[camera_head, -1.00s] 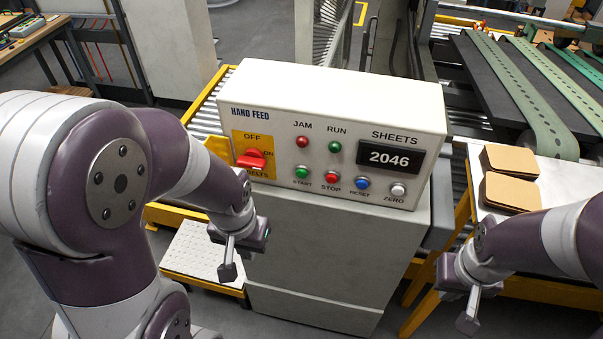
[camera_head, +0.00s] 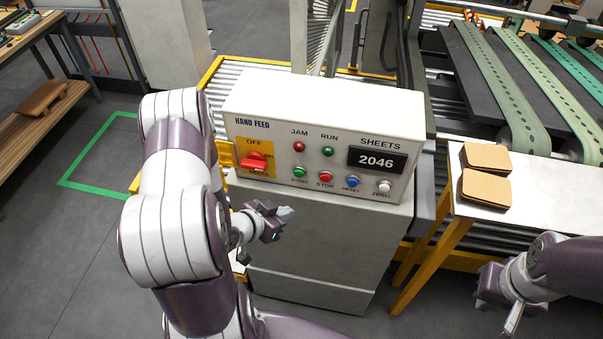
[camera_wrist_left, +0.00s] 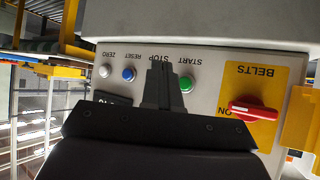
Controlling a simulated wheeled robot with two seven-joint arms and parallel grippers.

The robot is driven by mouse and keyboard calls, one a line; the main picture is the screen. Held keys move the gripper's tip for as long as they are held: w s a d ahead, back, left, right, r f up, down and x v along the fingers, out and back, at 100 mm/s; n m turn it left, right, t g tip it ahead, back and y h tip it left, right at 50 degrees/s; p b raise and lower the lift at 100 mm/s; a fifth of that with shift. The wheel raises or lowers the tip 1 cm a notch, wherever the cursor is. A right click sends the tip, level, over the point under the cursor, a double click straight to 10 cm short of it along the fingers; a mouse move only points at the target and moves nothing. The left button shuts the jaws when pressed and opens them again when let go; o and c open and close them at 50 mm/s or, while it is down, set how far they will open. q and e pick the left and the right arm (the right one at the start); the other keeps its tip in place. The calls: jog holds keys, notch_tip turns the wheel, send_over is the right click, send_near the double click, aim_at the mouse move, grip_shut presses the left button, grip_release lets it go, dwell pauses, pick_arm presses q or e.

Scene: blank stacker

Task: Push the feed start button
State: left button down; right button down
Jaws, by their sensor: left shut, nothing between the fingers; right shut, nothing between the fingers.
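The green START button (camera_head: 299,171) is on the lower front of the white HAND FEED control box (camera_head: 240,143), between the red belts switch (camera_head: 254,161) and the red STOP button (camera_head: 325,176). My left gripper (camera_head: 287,213) is shut and empty, below and in front of the START button, apart from it in the head view. In the left wrist view the panel is upside down; the START button (camera_wrist_left: 187,84) shows just right of the shut fingertips (camera_wrist_left: 159,65), which cover the STOP button. My right gripper (camera_head: 513,318) is shut and empty at the lower right.
The blue RESET button (camera_head: 352,181) and white ZERO button (camera_head: 384,186) lie right of STOP. The counter (camera_head: 377,161) reads 2046. Cardboard stacks (camera_head: 486,188) lie on a white table (camera_head: 520,212) at right. Floor in front of the cabinet is clear.

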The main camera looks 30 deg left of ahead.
aim_at(299, 173)
pick_arm(q)
jog(key=shift+s+d+r, duration=0.1)
jog(key=shift+s, duration=0.05)
jog(key=w+a, duration=0.2)
jog(key=w, duration=0.6)
jog(key=shift+w+b, duration=0.35)
jog(key=shift+b, duration=0.05)
jog(key=shift+w+a, duration=0.1)
jog(key=shift+w, duration=0.05)
dwell(1.7)
jog(key=shift+w, duration=0.25)
